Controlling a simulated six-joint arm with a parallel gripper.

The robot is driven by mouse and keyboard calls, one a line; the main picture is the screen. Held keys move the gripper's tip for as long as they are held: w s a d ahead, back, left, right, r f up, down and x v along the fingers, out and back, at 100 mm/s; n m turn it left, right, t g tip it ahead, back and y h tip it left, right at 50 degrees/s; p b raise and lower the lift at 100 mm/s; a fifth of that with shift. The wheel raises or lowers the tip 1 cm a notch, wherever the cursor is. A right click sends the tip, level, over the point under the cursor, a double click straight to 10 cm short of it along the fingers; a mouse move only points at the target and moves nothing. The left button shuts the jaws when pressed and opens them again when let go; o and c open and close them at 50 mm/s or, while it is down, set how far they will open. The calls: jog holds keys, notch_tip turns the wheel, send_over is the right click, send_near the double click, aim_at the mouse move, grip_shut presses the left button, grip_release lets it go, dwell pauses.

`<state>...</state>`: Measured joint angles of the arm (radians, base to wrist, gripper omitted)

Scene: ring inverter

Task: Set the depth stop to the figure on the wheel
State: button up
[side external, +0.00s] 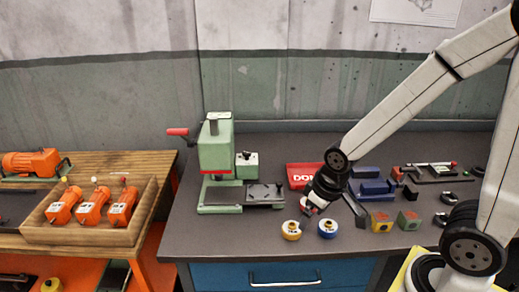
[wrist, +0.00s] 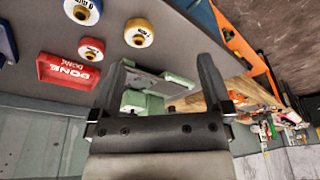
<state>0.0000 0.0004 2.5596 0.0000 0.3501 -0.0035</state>
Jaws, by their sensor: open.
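A green press (side external: 215,150) with a red-handled lever stands upright on the grey bench, its base plate (side external: 264,194) reaching right. I cannot make out a depth stop or its setting. A yellow-rimmed wheel (side external: 291,230) and a blue-rimmed wheel (side external: 327,228) with white faces lie flat at the bench front; they also show in the wrist view, yellow (wrist: 139,36) and blue (wrist: 82,10). A third, red-rimmed wheel (wrist: 92,48) lies beside the tray. Their figures are too small to read. My gripper (side external: 312,208) is open and empty above the bench near the wheels; its fingers (wrist: 160,78) are apart.
A red tray marked DONE (side external: 302,174) lies behind my gripper. A wooden table (side external: 150,165) with a crate of orange motors stands left. The bench front left of the wheels is clear.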

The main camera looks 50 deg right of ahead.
jog(key=n+g, duration=0.3)
jog(key=n, duration=2.1)
send_over(292, 225)
notch_tip(292, 225, down, 7)
jog(key=shift+r, duration=0.15)
jog(key=shift+f, duration=1.3)
jog(key=shift+f, duration=0.15)
jog(key=shift+f, duration=2.45)
